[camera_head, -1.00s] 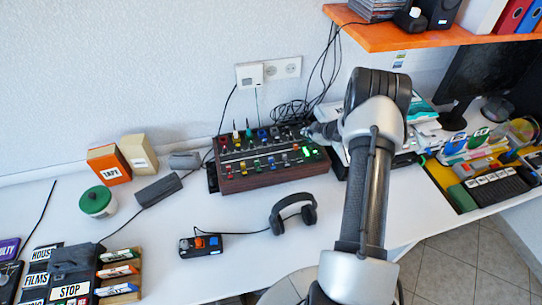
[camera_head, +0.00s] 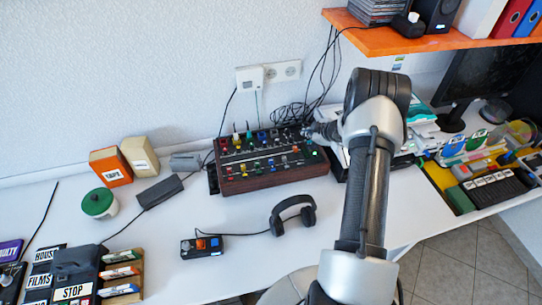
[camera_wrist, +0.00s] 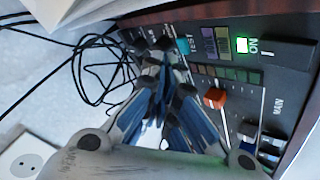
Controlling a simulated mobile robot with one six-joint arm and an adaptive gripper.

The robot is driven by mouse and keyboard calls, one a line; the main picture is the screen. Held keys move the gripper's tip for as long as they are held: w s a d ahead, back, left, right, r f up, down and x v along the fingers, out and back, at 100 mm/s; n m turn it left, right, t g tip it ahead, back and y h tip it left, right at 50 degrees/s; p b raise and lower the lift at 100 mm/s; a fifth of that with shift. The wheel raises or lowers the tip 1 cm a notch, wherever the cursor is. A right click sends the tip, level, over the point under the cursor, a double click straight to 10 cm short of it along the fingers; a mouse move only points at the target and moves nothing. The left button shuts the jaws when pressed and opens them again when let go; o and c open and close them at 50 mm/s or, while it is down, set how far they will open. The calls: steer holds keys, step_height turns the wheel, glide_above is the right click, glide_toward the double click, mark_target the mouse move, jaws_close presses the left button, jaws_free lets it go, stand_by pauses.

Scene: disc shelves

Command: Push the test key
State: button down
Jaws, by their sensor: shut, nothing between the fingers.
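The mixer (camera_head: 270,182) is a dark box with wooden sides, knobs and coloured keys, standing on the white desk. In the wrist view its panel (camera_wrist: 285,90) fills the upper right. A TEST label (camera_wrist: 191,45) shows there beside a small teal patch (camera_wrist: 182,46), which seems to be the test key, partly hidden. My gripper (camera_wrist: 160,62) is shut and empty, its tips over the panel by black knobs, just left of the label. I cannot tell whether the tips touch anything. In the head view my gripper (camera_head: 309,131) is at the mixer's back right corner.
Black cables (camera_wrist: 95,70) lie behind the mixer. An orange shelf (camera_head: 410,38) overhangs at the upper right. A green ON light (camera_wrist: 242,45) glows on the panel.

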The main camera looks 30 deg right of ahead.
mark_target(308, 142)
step_height(308, 142, up, 6)
steer(key=p, duration=0.6)
stand_by(0.4)
